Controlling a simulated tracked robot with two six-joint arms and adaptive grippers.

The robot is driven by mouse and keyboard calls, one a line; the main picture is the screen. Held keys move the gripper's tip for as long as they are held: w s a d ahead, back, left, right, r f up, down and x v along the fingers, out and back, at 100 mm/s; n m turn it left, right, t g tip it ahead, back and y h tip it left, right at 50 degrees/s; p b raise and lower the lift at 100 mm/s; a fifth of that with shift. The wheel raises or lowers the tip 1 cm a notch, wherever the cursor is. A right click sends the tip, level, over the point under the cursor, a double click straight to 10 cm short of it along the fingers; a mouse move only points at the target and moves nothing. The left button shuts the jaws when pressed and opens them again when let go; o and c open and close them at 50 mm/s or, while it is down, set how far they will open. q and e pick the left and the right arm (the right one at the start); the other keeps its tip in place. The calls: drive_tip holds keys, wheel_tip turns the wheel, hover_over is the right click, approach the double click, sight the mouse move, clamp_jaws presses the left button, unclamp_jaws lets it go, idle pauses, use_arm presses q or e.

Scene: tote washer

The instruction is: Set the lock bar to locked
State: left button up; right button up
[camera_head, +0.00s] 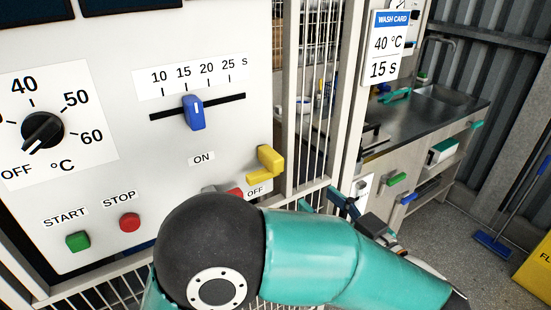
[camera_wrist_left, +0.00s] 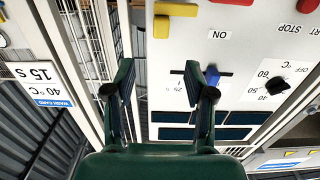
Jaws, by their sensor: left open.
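No part is marked as a lock bar in either view, and I cannot tell for sure which one it is. A yellow L-shaped handle (camera_head: 268,160) sits at the right edge of the white panel, above the OFF label. It also shows at the top of the left wrist view (camera_wrist_left: 176,9).
The panel carries a temperature knob (camera_head: 42,131), a blue slider (camera_head: 194,112), a green START button (camera_head: 78,240) and a red STOP button (camera_head: 129,222). Wire mesh stands right of it. A wash card (camera_head: 384,45) reads 40 °C, 15 s. A steel counter (camera_head: 425,120) stands behind.

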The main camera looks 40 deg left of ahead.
sight(279, 167)
use_arm(q)
drive_tip(key=p+x, duration=0.3)
drive_tip(key=x, duration=1.3)
drive_tip(key=shift+s+a, duration=0.1)
drive_tip(key=shift+a, duration=0.05)
clamp_jaws()
